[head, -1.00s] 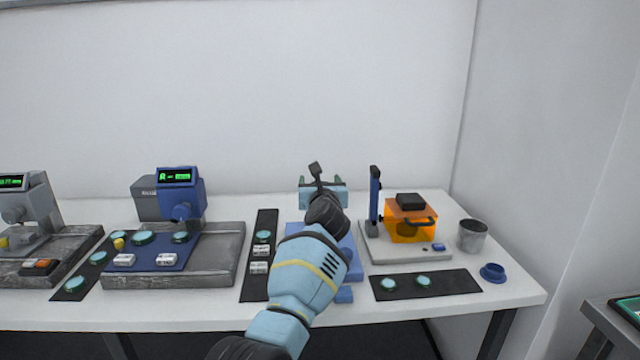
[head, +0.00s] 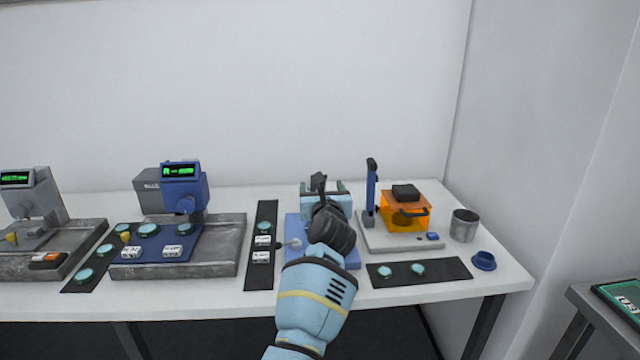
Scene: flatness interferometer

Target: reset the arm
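The wrist hides most of the blue base. My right gripper is not in view.
On the white bench (head: 460,295), a blue instrument (head: 185,190) with a green display stands left, beside a grey one (head: 38,205). An orange box (head: 405,213), a metal cup (head: 464,226) and a blue ring (head: 484,261) stand right. Black strips hold teal discs and white blocks.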

